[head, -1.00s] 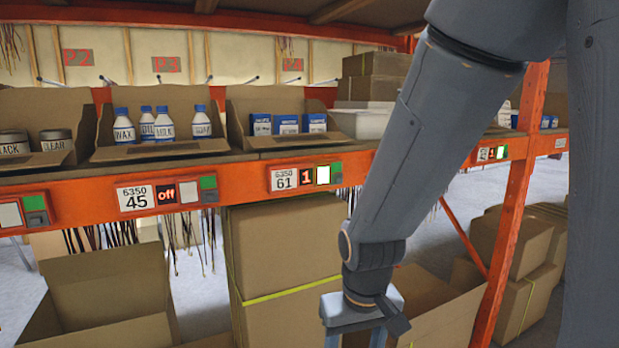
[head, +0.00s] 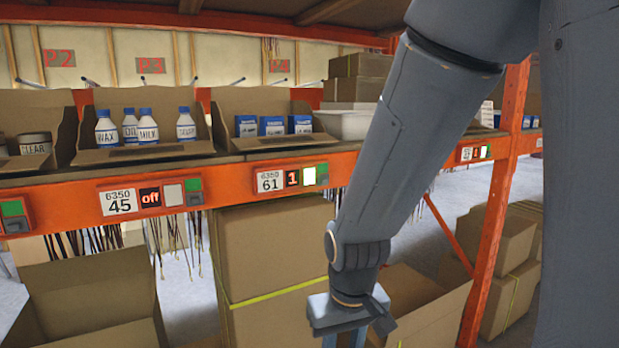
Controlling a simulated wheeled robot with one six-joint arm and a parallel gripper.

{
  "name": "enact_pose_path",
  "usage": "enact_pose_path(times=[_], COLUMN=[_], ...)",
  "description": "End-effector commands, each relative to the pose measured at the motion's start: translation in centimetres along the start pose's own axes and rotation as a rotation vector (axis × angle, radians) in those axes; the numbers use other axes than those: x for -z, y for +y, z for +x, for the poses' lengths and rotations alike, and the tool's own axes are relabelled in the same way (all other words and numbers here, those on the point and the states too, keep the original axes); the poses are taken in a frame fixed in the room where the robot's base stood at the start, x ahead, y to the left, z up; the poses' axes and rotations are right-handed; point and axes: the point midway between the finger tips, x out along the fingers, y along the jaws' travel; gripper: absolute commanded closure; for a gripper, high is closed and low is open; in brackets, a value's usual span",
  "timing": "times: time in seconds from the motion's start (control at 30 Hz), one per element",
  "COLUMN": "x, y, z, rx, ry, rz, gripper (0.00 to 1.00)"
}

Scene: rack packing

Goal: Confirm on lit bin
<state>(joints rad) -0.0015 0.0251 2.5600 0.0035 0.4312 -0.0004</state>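The bin label 6350 61 (head: 270,181) is on the orange shelf beam. Its display (head: 293,178) shows a red 1, and the white button (head: 309,176) beside it is lit. Above it, an open cardboard bin (head: 240,103) holds several blue and white boxes (head: 271,126). A second panel (head: 468,154) at the right also shows a lit 1 and a bright button; its label is too small to read. The panel 6350 45 (head: 120,201) reads "off". My gripper's upper body shows at the bottom edge, below the beam; its fingertips are out of the frame.
Bottles (head: 148,126) stand in the bin left of the boxes, and tins (head: 35,143) stand further left. Tall cartons (head: 270,250) and an open carton (head: 90,295) stand below the beam. An orange upright (head: 497,215) rises right of my arm.

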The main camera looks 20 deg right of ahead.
Motion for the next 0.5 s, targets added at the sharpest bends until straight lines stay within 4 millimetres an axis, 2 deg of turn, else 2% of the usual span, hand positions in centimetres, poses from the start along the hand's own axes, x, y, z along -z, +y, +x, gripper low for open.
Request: enact_pose_path(times=[0.03, 0.17, 0.5], x=[0.00, 0.00, 0.00], y=[0.00, 0.00, 0.00], z=[0.00, 0.00, 0.00], rx=[0.000, 0.000, 0.000], ry=[0.000, 0.000, 0.000], rz=[0.000, 0.000, 0.000], gripper=[0.80, 1.00, 1.00])
